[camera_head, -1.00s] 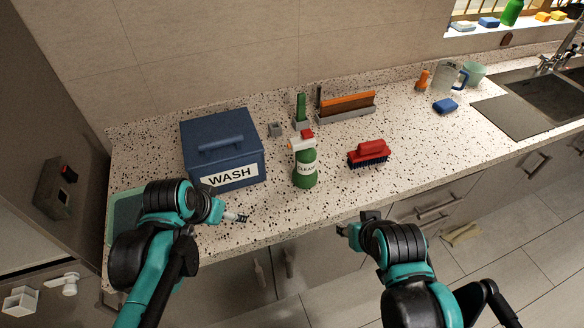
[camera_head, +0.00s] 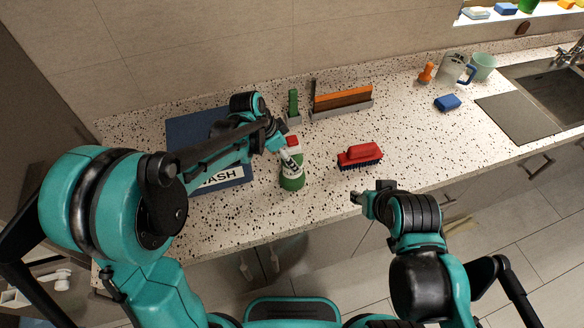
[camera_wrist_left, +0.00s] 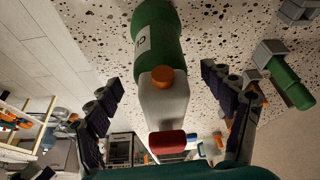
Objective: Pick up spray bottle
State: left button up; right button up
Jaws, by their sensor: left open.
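The spray bottle (camera_head: 291,181) stands upright on the speckled counter, with a green body, white label and red-and-white top. My left gripper (camera_head: 290,155) is at its upper part and covers some of it in the head view. In the left wrist view the spray bottle (camera_wrist_left: 160,40) lies between the two spread fingers of my left gripper (camera_wrist_left: 160,82), with a visible gap on each side. Its orange nozzle (camera_wrist_left: 163,78) faces the camera. My right gripper (camera_head: 361,198) hangs near the counter's front edge, empty; its finger opening is too small to judge.
A red brush (camera_head: 359,154) lies to the right. A green-handled item (camera_head: 293,103) and a grey holder (camera_head: 342,110) stand behind.

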pick_arm(q)
jog(key=x, duration=0.3)
jog(key=shift+w+d+f+b, duration=0.1)
jog(key=shift+d+f+b, duration=0.05)
jog(key=shift+f+b, duration=0.2)
jog(key=shift+r, duration=0.15)
jog(key=c, duration=1.7)
jog(key=shift+r, duration=0.1)
